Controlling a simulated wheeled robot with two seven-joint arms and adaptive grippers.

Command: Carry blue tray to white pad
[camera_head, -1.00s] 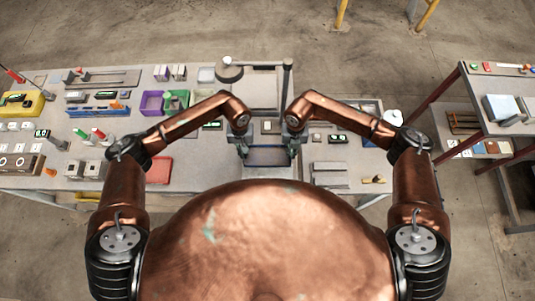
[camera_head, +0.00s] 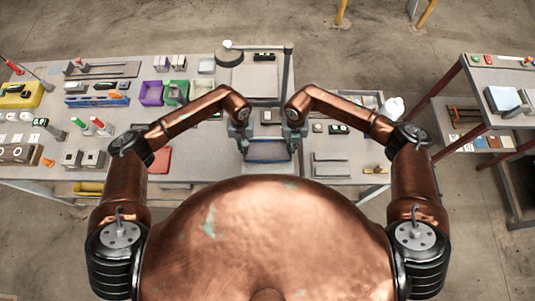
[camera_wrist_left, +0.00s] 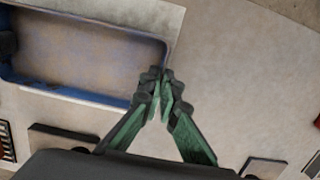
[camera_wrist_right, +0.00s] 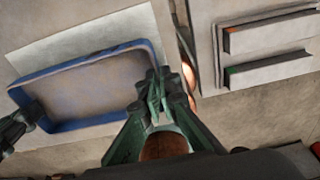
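The blue tray (camera_head: 267,152) is a shallow rectangle with a blue rim and a worn grey inside. It is empty and looks level. My left gripper (camera_head: 243,146) is at its left end, with fingers close together on the rim in the left wrist view (camera_wrist_left: 157,82). My right gripper (camera_head: 292,145) is at its right end, with fingers closed at the rim in the right wrist view (camera_wrist_right: 158,88). The white pad (camera_wrist_right: 85,44) shows as a pale sheet beyond and beside the tray. The tray covers much of it; I cannot tell whether they touch.
A stand with a grey plate (camera_head: 262,80) is behind the tray. A purple bin (camera_head: 151,93) and a red box (camera_head: 160,160) lie to the left. Grey bars (camera_head: 331,165) and a white bottle (camera_head: 393,107) are to the right. A second table (camera_head: 500,75) stands further right.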

